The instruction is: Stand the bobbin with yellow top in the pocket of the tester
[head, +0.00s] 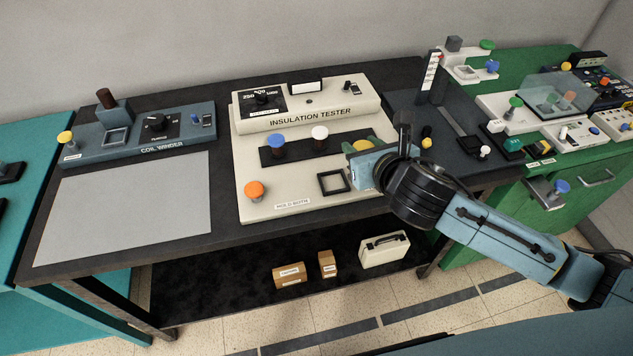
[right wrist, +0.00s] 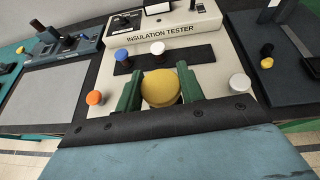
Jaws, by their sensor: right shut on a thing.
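The bobbin with yellow top (head: 362,145) is at the right end of the black strip in the head view, partly hidden by my right gripper (head: 352,150). In the right wrist view the yellow top (right wrist: 160,88) sits between the two green fingers, which are shut on it. I cannot tell whether its foot touches the strip. The tester (head: 287,204) is a cream unit marked INSULATION TESTER. Its pocket (head: 333,182), a black square frame, looks empty, in front of the strip and left of my right gripper. My left gripper is not in view.
A blue-topped bobbin (head: 277,146) and a white-topped bobbin (head: 320,138) stand on the black strip (head: 298,149). An orange button (head: 255,190) is at the tester's front left, and a white one (right wrist: 239,85) at its right. The coil winder (head: 140,136) and a grey mat (head: 128,210) lie left.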

